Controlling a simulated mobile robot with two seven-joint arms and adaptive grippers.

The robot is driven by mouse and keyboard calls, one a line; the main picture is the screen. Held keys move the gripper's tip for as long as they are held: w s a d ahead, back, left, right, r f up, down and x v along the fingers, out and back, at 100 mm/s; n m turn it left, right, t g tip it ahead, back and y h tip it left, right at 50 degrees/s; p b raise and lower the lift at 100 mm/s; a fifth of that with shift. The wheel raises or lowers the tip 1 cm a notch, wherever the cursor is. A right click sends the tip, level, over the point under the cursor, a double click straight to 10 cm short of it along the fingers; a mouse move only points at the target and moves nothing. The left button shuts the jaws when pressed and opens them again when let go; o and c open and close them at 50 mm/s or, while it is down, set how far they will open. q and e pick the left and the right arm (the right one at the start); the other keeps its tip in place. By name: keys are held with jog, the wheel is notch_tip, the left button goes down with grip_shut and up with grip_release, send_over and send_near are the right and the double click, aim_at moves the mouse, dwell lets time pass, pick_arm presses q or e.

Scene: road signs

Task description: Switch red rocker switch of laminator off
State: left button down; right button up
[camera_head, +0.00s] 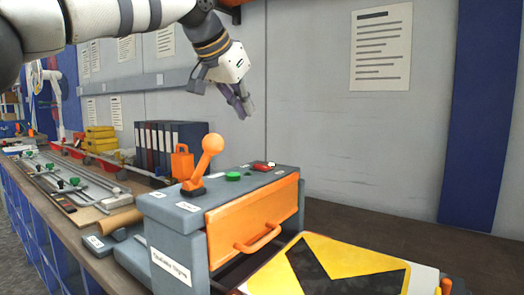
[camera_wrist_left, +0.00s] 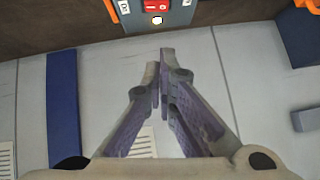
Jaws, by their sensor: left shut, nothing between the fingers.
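The laminator (camera_head: 172,240) is a grey machine with an orange front panel, standing on the bench in the head view. Its red rocker switch (camera_head: 263,167) is on the far right part of the top, and it also shows at the top edge of the left wrist view (camera_wrist_left: 157,5). Its rocker position is too small to tell. My left gripper (camera_head: 246,108) is shut and empty, in the air above the laminator's top and apart from the switch. Its fingertips (camera_wrist_left: 161,70) point towards the switch side in the wrist view. My right gripper is out of view.
An orange lever (camera_head: 208,157) stands up from the laminator's top, with a green button (camera_head: 233,176) beside it. A yellow and black sign (camera_head: 330,272) lies in front. Dark binders (camera_head: 170,143) stand behind, against the wall. The air around my left gripper is free.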

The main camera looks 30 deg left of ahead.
pick_arm(q)
send_over(259, 166)
jog(key=f, duration=0.8)
jog(key=shift+d+f+b, duration=0.1)
jog(key=shift+d+b, duration=0.2)
jog(key=shift+d, duration=0.1)
jog(key=shift+s+a+f+p, duration=0.1)
jog(key=shift+f+p, duration=0.05)
jog(key=shift+f, duration=0.25)
jog(key=shift+s+a+f+p, duration=0.1)
jog(key=shift+f+p, duration=0.05)
jog(key=shift+f, duration=0.25)
jog(key=shift+a+f, duration=0.1)
jog(key=shift+f, duration=0.6)
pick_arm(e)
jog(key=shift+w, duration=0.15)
pick_arm(q)
jog(key=shift+w, duration=0.15)
